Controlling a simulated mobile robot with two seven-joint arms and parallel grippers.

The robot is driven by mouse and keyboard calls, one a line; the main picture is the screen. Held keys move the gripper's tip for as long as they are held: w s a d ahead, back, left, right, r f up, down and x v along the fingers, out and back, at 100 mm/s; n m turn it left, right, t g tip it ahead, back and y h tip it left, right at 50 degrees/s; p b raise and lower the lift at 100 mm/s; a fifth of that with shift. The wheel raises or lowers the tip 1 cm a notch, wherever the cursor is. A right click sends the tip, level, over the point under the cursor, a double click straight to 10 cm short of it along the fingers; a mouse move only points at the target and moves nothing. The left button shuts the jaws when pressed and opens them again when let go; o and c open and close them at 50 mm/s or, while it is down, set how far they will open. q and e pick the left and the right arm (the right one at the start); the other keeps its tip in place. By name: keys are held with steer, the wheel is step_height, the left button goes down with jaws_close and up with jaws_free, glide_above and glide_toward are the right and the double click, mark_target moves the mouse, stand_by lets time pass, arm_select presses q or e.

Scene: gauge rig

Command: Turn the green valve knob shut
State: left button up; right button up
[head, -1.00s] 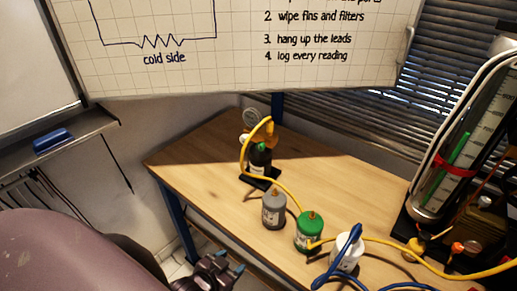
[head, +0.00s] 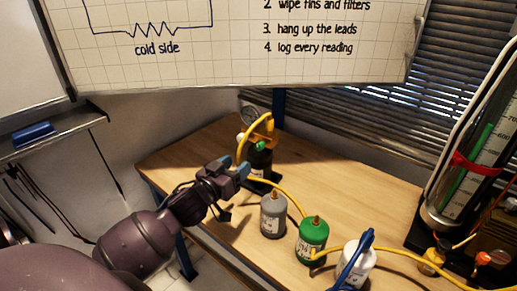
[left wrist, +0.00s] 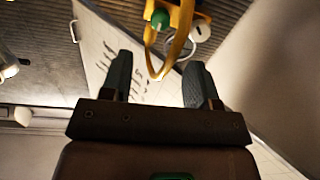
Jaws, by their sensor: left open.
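The green valve knob (head: 261,146) sits on the front of a dark device with orange-yellow fittings at the table's far left corner. In the left wrist view the knob (left wrist: 160,19) is at the top, beyond the fingertips and between their lines. My left gripper (head: 236,166) is open and empty, just left of and below the knob in the head view, and apart from it. In the left wrist view its two dark fingers (left wrist: 160,72) are spread, with a yellow hose loop (left wrist: 174,55) showing between them. My right gripper is not in view.
A grey canister (head: 273,216), a green canister (head: 313,241) and a white canister (head: 356,262) stand along the wooden table's (head: 345,185) front. A yellow hose (head: 405,262) crosses the table. A gauge column (head: 462,160) stands at the right. The table's back middle is clear.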

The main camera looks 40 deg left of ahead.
mark_target(258, 148)
arm_select(q)
steer(key=shift+n, duration=0.3)
steer(key=w, duration=0.9)
steer(key=shift+w+a+f+b, duration=0.1)
steer(key=shift+w+f+b, duration=0.1)
steer(key=shift+b, duration=0.1)
steer(key=shift+w+r, duration=0.1)
steer(key=shift+w, duration=0.65)
steer(key=c, duration=0.9)
